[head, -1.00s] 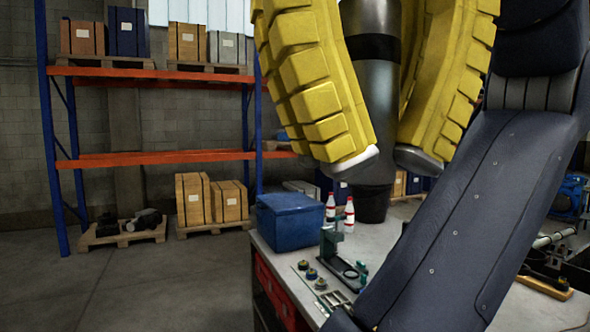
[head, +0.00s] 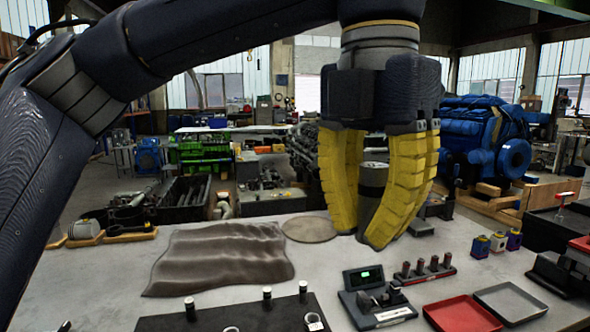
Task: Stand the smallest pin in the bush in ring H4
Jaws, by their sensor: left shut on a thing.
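A black board (head: 165,323) at the front edge carries several short posts with white tops, one being a post (head: 267,294), and rings such as a ring (head: 313,321). No H4 label is readable. A rack (head: 425,274) of several brownish pins stands to the right. My right gripper is not in view.
A grey cloth (head: 220,258) and a round mat (head: 310,229) lie on the bench. A device with a green display (head: 362,277), a red tray (head: 462,314) and a grey tray (head: 510,301) are at front right. Small coloured containers (head: 480,246) stand behind them.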

